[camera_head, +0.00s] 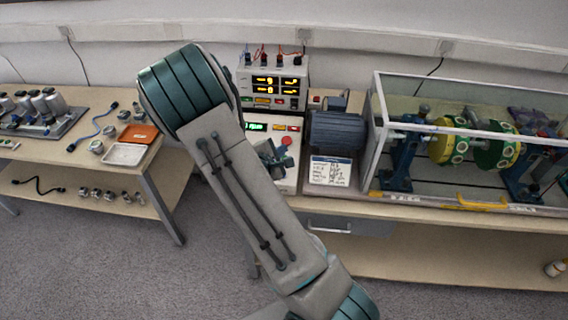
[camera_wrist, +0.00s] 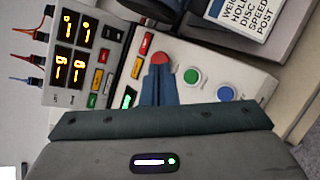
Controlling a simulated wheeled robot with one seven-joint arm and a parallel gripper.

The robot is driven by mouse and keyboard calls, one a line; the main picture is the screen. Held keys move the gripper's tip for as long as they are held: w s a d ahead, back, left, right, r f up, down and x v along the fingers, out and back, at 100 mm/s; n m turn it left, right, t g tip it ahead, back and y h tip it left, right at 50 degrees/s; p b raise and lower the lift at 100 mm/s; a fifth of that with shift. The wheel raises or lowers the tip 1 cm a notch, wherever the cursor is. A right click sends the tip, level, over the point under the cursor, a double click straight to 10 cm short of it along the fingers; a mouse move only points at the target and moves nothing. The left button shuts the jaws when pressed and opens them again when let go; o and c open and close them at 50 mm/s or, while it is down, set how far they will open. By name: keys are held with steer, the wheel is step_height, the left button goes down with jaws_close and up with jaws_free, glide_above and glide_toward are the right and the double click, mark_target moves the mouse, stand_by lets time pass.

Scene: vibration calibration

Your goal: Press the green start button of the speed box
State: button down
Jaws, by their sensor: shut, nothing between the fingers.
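The speed box is a pale box with a sloped panel (camera_wrist: 205,58); it also shows in the head view (camera_head: 292,183) behind my gripper. In the wrist view its green button (camera_wrist: 193,76) sits between a red button (camera_wrist: 161,59) and a blue button (camera_wrist: 226,93). My gripper (camera_wrist: 160,72) is shut and empty, its fingertips over the panel beside the red button, left of the green one. Whether they touch the panel I cannot tell. In the head view my gripper (camera_head: 274,155) covers part of the panel; the red button (camera_head: 286,141) shows, while the green button is not clearly visible.
A meter unit (camera_head: 272,79) with lit orange digits stands behind the box. A dark motor (camera_head: 337,132) and a label card (camera_head: 331,170) are to the right, then a clear-walled enclosure (camera_head: 470,136) with discs. A left table holds an orange tray (camera_head: 139,133).

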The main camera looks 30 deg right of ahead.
steer(key=f+b, duration=0.1)
steer(key=w+f, duration=0.1)
steer(key=f, duration=0.1)
steer(key=d+f+b, duration=0.1)
steer(key=shift+w+f+b, duration=0.2)
steer(key=shift+w+b, duration=0.1)
steer(key=shift+w, duration=0.05)
steer(key=shift+d+f, duration=0.1)
steer(key=shift+w+f, duration=0.1)
steer(key=shift+f, duration=0.05)
stand_by(1.6)
steer(key=shift+d+f, duration=0.1)
steer(key=shift+f, duration=0.1)
steer(key=shift+w+d+f, duration=0.1)
steer(key=shift+w+f, duration=0.1)
steer(key=shift+f, duration=0.15)
stand_by(0.6)
steer(key=shift+r, duration=0.15)
steer(key=shift+s+a+r+p, duration=0.25)
steer(key=shift+r+p, duration=0.3)
steer(key=shift+p, duration=0.45)
